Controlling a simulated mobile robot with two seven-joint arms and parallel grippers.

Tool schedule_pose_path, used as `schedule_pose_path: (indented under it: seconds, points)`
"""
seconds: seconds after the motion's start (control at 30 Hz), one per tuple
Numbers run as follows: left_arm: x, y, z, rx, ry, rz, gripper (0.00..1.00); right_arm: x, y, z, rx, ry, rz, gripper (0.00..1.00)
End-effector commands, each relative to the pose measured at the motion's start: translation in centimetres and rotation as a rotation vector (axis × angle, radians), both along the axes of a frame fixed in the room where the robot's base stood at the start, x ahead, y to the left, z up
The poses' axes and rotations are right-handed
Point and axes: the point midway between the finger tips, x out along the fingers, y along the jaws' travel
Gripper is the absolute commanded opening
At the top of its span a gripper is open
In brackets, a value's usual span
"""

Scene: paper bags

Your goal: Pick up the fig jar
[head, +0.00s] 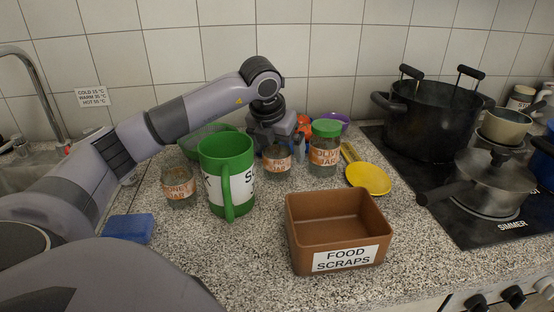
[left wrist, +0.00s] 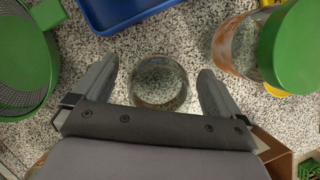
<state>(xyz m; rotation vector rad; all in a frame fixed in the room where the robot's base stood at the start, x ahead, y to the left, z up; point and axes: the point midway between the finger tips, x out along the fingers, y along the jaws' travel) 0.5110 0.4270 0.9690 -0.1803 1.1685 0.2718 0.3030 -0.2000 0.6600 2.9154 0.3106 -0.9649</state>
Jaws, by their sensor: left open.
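The fig jar (head: 277,161) is a small glass jar with an orange label, standing on the speckled counter between the green mug and the olive jar. My left gripper (head: 273,142) is directly over it, pointing down. In the left wrist view the round top of the fig jar (left wrist: 158,82) shows between the two spread fingers of my left gripper (left wrist: 157,70), with gaps on both sides. The gripper is open and holds nothing. Whether the fingertips reach down beside the glass is hard to tell. My right gripper is not in view.
The green-lidded olive jar (head: 325,148) stands close on the right, the green mug (head: 228,172) on the left. The brown food scraps bin (head: 335,230) is in front. A yellow spoon (head: 368,178) lies at right. A blue tray (left wrist: 120,12) shows in the wrist view.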

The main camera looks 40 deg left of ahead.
Motion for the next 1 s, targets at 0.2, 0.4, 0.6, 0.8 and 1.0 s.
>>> schedule_pose_path:
  seconds: [0.2, 0.4, 0.6, 0.8, 1.0]
  points:
    - [0.0, 0.0, 0.0, 0.0, 0.0, 0.0, 0.47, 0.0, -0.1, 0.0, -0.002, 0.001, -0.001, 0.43]
    - [0.0, 0.0, 0.1, 0.0, -0.002, 0.0, 0.38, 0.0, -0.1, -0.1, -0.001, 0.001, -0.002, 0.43]
    - [0.0, 0.0, 0.5, -0.001, -0.004, 0.0, 0.38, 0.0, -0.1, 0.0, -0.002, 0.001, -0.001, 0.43]
    - [0.1, -0.1, 2.6, -0.002, -0.007, 0.0, 0.38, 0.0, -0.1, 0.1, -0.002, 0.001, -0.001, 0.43]
    - [0.1, -0.1, 7.0, -0.003, -0.009, -0.001, 0.38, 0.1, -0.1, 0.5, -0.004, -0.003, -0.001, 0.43]
